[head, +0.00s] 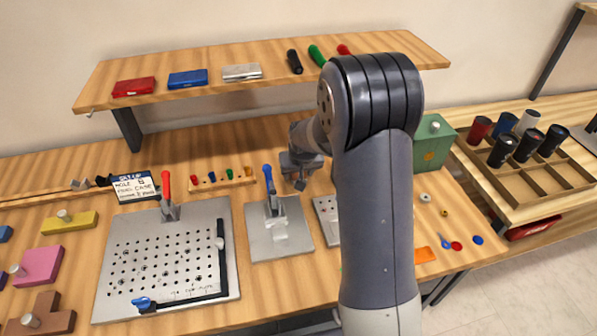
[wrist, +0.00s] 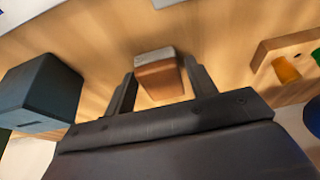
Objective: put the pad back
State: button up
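A small brown block (wrist: 160,78) with a pale grey face sits on the wooden surface in the wrist view; it looks like the pad, but I cannot be sure. My gripper (wrist: 160,90) is open, with one finger to each side of the block and narrow gaps showing between. I cannot tell how far the fingertips are above the surface. In the head view my gripper (head: 300,184) points down over the back of the bench, right of the red-and-blue-handled clamps, and I cannot make out the block there.
A peg rack (head: 224,178) stands left of my gripper, and a green box (head: 432,143) stands to the right. A plate with a blue-handled clamp (head: 280,232) and a perforated plate (head: 165,255) lie in front. A shelf (head: 260,88) overhangs the back.

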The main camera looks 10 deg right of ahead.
jog(key=shift+o, duration=0.8)
jog(key=shift+r, duration=0.2)
jog(key=v, duration=1.2)
